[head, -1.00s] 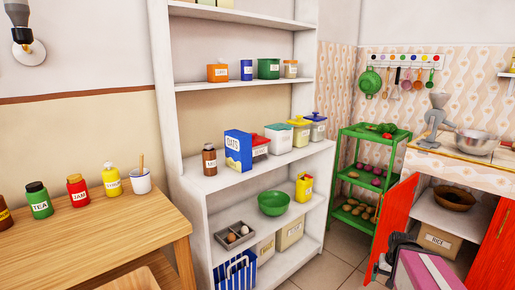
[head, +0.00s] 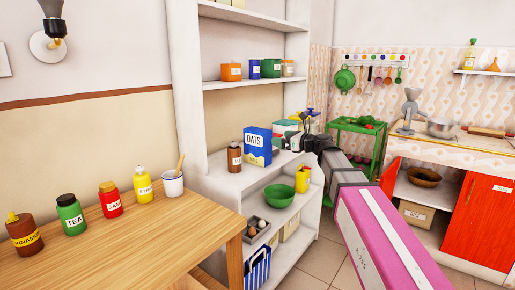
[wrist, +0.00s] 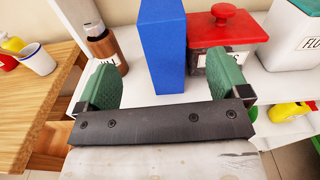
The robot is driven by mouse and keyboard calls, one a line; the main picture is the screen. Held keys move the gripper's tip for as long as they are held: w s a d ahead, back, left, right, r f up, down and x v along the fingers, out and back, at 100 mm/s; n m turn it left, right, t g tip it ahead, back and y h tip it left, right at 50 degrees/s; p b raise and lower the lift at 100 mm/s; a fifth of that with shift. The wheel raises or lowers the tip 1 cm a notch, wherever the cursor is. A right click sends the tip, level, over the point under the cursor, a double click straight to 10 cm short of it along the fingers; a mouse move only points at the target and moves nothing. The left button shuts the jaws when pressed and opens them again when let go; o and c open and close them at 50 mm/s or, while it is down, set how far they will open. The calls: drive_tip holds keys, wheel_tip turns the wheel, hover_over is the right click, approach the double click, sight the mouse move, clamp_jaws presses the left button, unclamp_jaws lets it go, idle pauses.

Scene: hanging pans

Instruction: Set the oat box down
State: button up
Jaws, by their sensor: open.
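The oat box (head: 257,146), blue with a white OATS label, stands upright on the middle shelf of the white shelf unit. My gripper (head: 281,144) is just right of it in the head view. In the wrist view, my gripper (wrist: 161,80) is open, with one green-padded finger on each side of the oat box (wrist: 162,45), whose plain blue narrow side faces the camera. Gaps show between both fingers and the box, and nothing is gripped. I cannot tell how deep the box lies between the fingers.
A brown bottle (head: 235,158) stands left of the box. A red lidded canister (wrist: 228,45) is close on its right, with a white FLOUR canister (wrist: 293,35) beyond. A wooden table (head: 170,228) with jars is at the left. The shelf's front edge is bare.

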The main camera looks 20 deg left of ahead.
sight(262, 130)
drive_tip(key=shift+m, duration=0.3)
drive_tip(key=x, duration=0.3)
drive_tip(key=r+x, duration=0.1)
drive_tip(key=x, duration=0.7)
drive_tip(key=shift+w+a+r, duration=0.15)
drive_tip(key=shift+w+r, duration=0.05)
drive_tip(key=shift+r, duration=0.1)
clamp_jaws()
